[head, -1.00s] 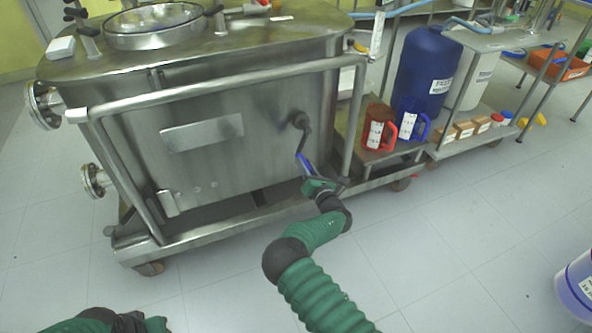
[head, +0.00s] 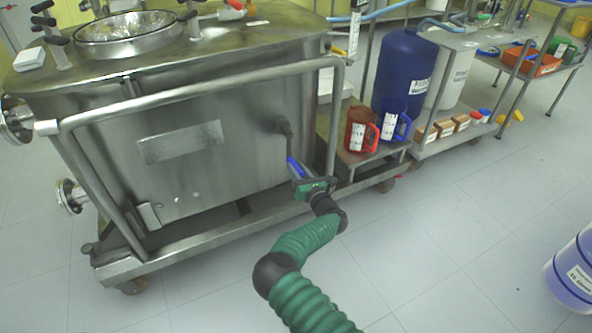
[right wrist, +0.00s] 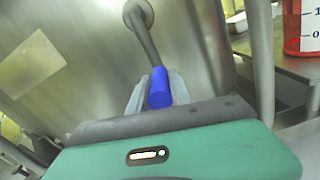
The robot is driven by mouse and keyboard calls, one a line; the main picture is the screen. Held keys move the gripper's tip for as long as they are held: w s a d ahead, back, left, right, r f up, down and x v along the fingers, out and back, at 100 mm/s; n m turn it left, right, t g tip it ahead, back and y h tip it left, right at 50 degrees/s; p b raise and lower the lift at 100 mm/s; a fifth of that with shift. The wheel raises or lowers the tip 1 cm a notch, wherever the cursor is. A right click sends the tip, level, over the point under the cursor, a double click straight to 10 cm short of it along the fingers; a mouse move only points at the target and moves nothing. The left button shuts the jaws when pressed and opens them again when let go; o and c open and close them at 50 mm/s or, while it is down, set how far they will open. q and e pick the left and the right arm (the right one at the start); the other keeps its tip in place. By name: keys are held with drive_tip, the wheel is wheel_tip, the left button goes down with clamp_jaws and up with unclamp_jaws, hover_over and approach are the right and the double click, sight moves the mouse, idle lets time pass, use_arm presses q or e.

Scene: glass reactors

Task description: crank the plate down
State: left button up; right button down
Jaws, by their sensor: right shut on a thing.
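A metal crank (head: 285,137) comes out of the front wall of the steel reactor (head: 232,157). Its arm points down and slightly right, and ends in a blue handle (head: 294,168). My right gripper (head: 302,179) is shut on the blue handle from below. In the right wrist view, the blue handle (right wrist: 159,86) sits between the grey fingers of my right gripper (right wrist: 157,95), under the crank arm (right wrist: 143,35). A flat rectangular plate (head: 180,142) is on the reactor wall, left of the crank. No plate inside the vessel shows. My left gripper is out of view.
A tubular rail (head: 200,91) runs across the reactor's front, with an upright (head: 334,125) right of the crank. A red jug (head: 361,130) and a blue jug (head: 393,120) stand on a low shelf at right. The floor in front is clear.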

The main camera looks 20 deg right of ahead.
drive_tip(key=shift+f, duration=0.15)
drive_tip(key=c, duration=1.2)
unclamp_jaws()
drive_tip(key=shift+s, duration=0.1)
drive_tip(key=s+p, duration=0.1)
drive_tip(key=s, duration=0.1)
drive_tip(key=s+p, duration=0.2)
drive_tip(key=s, duration=0.1)
drive_tip(key=s+p, duration=0.2)
drive_tip(key=shift+s+d+r, duration=0.15)
drive_tip(key=shift+s+r, duration=0.2)
drive_tip(key=shift+r, duration=0.05)
drive_tip(key=p, duration=0.3)
approach(303, 177)
drive_tip(key=shift+s+d+f, duration=0.1)
drive_tip(key=shift+s+f, duration=0.1)
drive_tip(key=shift+s, duration=0.35)
drive_tip(key=shift+s+f, duration=0.2)
drive_tip(key=shift+s, duration=0.3)
drive_tip(key=shift+d, duration=0.1)
